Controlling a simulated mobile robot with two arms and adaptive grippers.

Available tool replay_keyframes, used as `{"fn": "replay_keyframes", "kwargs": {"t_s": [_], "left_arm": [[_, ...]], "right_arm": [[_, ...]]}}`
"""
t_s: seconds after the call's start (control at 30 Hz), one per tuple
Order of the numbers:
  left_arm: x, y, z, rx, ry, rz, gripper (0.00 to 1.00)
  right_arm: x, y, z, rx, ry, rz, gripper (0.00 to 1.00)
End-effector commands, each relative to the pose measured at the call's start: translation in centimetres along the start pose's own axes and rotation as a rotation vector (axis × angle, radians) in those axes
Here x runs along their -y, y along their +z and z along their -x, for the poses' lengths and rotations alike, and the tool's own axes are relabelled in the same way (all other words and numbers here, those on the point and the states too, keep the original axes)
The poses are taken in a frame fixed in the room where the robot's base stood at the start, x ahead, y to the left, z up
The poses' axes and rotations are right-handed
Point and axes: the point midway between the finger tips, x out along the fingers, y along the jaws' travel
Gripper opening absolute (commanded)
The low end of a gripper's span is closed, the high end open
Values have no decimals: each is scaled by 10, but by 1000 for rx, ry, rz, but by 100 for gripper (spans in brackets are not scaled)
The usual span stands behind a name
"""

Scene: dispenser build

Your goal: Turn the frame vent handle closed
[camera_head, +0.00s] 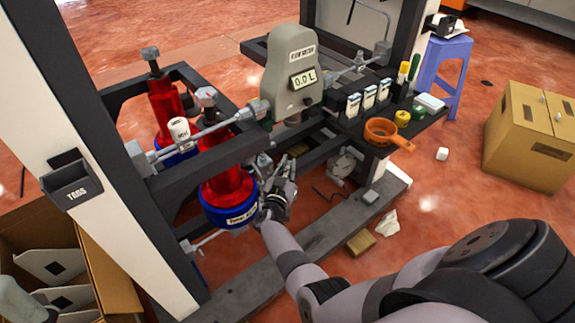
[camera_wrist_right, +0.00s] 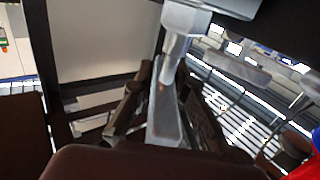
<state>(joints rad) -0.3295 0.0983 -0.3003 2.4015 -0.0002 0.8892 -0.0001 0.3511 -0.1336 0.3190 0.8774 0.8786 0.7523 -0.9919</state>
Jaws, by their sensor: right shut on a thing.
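The vent handle (camera_wrist_right: 165,122) is a grey metal lever hanging below a pale round stem (camera_wrist_right: 183,35) in the right wrist view. My right gripper (camera_head: 273,182) is in among the frame bars, below the grey meter and just right of the front red cylinder. Its dark fingers stand on both sides of the lever in the wrist view, and it is shut on the lever. In the head view the gripper and the frame hide most of the handle. I cannot tell how far the handle is turned. My left gripper is not in view.
The front red cylinder with a blue base (camera_head: 228,212) stands close to the right gripper. The grey meter (camera_head: 291,70) reads 0.0 L above. Dark frame bars (camera_head: 215,160) surround the spot. A cardboard box (camera_head: 530,150) stands on the floor.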

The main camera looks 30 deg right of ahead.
Motion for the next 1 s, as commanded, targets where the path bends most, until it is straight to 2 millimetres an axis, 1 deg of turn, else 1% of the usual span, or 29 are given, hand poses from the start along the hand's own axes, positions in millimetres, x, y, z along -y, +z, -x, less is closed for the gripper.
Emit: {"fn": "replay_keyframes", "kwargs": {"t_s": [0.37,0.4,0.67,0.7,1.0], "left_arm": [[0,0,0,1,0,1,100],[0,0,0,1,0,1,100],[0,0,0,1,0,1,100],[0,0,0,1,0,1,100],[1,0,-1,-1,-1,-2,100]], "right_arm": [[-1,0,0,0,6,1,0],[-1,0,0,0,6,1,14],[-1,0,0,0,6,0,32],[-1,0,0,0,6,0,33],[-1,0,0,0,1,1,33]]}}
